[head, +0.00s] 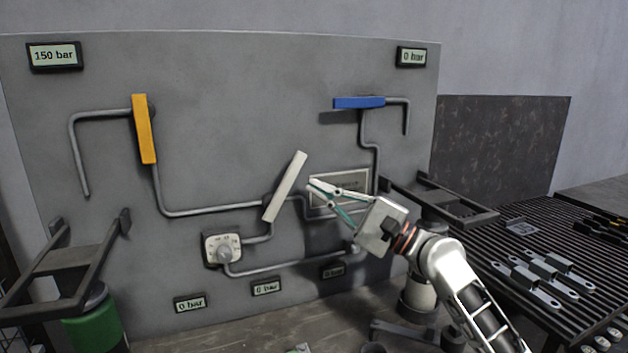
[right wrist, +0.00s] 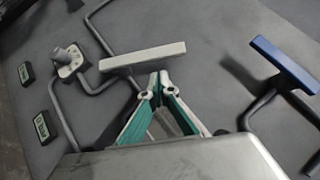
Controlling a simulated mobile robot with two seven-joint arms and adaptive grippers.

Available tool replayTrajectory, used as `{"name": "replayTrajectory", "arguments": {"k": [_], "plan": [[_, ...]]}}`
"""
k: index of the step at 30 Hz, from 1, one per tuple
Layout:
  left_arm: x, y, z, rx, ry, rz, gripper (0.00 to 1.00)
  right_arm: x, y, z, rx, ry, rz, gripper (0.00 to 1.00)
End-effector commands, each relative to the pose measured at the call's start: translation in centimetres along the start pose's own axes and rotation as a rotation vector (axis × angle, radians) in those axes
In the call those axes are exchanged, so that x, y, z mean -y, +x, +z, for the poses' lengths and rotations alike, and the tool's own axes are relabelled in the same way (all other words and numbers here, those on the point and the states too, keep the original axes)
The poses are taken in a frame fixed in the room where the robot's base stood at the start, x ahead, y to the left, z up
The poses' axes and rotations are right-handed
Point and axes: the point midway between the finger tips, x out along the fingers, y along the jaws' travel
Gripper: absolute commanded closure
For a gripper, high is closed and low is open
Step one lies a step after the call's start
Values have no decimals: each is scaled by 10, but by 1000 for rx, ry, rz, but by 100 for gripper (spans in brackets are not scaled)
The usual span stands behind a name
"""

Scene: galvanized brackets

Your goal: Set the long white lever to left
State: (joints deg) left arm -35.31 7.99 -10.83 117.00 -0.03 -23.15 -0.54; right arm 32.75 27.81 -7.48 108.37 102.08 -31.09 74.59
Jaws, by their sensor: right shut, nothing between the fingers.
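The long white lever (head: 285,187) is mounted on the grey panel and stands tilted, its upper end leaning to the right. In the right wrist view the white lever (right wrist: 143,56) lies across the picture just beyond my fingertips. My right gripper (head: 311,187) is shut and empty, just right of the lever's middle. In the right wrist view the fingertips (right wrist: 159,76) come together close to the lever; whether they touch it I cannot tell. My left gripper is not in view.
A yellow lever (head: 144,129) stands near upright at left; a blue lever (head: 359,103) lies level at upper right. A dial (head: 223,250) sits below left of the white lever. Pipes cross the panel. Brackets (head: 541,278) lie on a slatted table (head: 490,252) at right.

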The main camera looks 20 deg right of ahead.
Motion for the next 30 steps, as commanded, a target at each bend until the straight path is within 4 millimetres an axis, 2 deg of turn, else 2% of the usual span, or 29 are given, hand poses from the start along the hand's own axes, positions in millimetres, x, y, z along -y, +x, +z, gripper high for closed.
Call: {"name": "replayTrajectory", "arguments": {"k": [1,5,14,19,30], "plan": [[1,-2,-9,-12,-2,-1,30,7,6,9,5,-4,-6,100],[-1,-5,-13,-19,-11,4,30,4,13,15,3,-2,-4,100],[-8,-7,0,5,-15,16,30,0,15,16,0,-1,-1,100],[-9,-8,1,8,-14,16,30,1,15,16,0,-2,0,100],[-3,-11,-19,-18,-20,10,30,6,20,22,3,-46,40,100]]}}
